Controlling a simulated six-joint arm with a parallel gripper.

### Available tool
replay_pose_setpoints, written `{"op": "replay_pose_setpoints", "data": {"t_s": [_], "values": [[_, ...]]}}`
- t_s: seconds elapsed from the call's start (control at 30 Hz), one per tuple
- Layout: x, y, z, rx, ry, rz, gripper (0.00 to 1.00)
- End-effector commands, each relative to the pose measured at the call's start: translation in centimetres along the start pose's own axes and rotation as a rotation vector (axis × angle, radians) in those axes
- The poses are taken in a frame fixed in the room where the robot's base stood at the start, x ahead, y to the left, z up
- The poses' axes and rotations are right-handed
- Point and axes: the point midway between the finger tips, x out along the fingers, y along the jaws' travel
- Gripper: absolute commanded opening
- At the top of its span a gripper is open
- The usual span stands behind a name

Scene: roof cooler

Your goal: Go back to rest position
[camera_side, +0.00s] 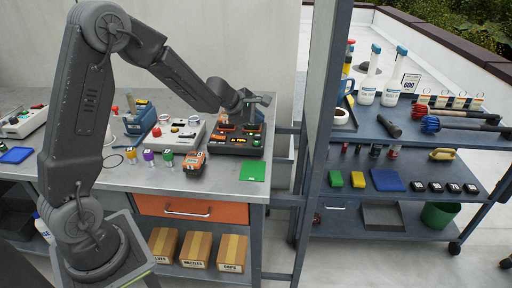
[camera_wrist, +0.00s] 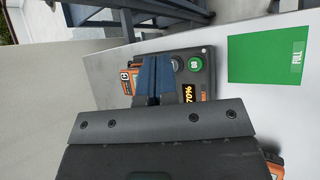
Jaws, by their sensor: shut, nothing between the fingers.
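My gripper (camera_side: 250,103) is shut and empty, above the back of the dark charging station (camera_side: 238,150) on the metal bench. In the wrist view my two blue fingers (camera_wrist: 153,82) are pressed together, over the charger (camera_wrist: 208,58). Orange packs sit in the charger, partly hidden by my gripper. Its display (camera_wrist: 188,95) reads 70%, beside a green button (camera_wrist: 194,64). I cannot tell whether the fingertips touch the charger.
A dark post (camera_side: 322,100) and shelving cart (camera_side: 400,205) stand to the right.

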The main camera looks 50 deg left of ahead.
Motion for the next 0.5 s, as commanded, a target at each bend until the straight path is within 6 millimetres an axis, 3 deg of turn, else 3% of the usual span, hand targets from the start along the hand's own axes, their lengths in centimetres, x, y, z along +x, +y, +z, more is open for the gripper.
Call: {"op": "replay_pose_setpoints", "data": {"t_s": [0.13, 0.27, 0.4, 0.5], "values": [[-2.6, -0.3, 3.7, 0.169, -0.068, -0.007, 0.0], [-7.5, -2.5, 9.2, 0.489, -0.172, -0.032, 0.0], [-13.3, -7.0, 13.4, 0.885, -0.259, -0.08, 0.0], [-17.2, -10.7, 14.5, 1.164, -0.288, -0.122, 0.0]]}}
